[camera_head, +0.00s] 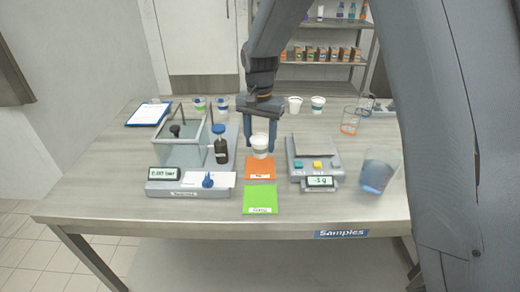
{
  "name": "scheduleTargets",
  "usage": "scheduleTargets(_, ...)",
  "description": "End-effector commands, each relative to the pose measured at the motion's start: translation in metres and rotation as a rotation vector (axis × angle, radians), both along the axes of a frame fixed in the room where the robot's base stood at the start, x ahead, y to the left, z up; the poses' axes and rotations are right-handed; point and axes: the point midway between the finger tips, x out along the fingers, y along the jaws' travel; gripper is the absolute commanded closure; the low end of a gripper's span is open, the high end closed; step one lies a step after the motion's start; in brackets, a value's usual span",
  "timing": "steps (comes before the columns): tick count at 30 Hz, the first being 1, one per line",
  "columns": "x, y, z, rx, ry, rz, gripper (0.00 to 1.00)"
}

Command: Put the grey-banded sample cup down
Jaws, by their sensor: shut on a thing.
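The grey-banded sample cup (259,147) is small and white with a grey band, and it is upright. My gripper (260,149) points down with one finger on each side of the cup, shut on it. The cup shows at the far edge of the orange card (260,170). I cannot tell whether its base touches the table or hangs just above it. A green card (260,199) lies in front of the orange one.
A balance with a display (320,181) stands right of the cup, beside a blue-liquid beaker (377,176). Left are a dark blue-capped bottle (221,150), a glass box (183,150) and a device with a display (165,173). Other cups (318,103) stand behind.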

Motion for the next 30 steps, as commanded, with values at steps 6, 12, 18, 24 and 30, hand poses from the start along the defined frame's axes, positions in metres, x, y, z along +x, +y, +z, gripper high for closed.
scheduleTargets(6,-0.001,0.0,-0.022,-0.001,0.004,0.0,0.79)
scheduleTargets(12,0.0,0.0,-0.039,0.0,-0.001,0.0,0.79)
scheduleTargets(18,0.0,0.0,-0.039,0.0,0.0,0.0,0.79)
scheduleTargets(24,0.0,0.0,-0.041,0.0,0.0,0.0,0.34)
scheduleTargets(30,0.0,0.0,-0.041,0.0,0.0,0.0,0.32)
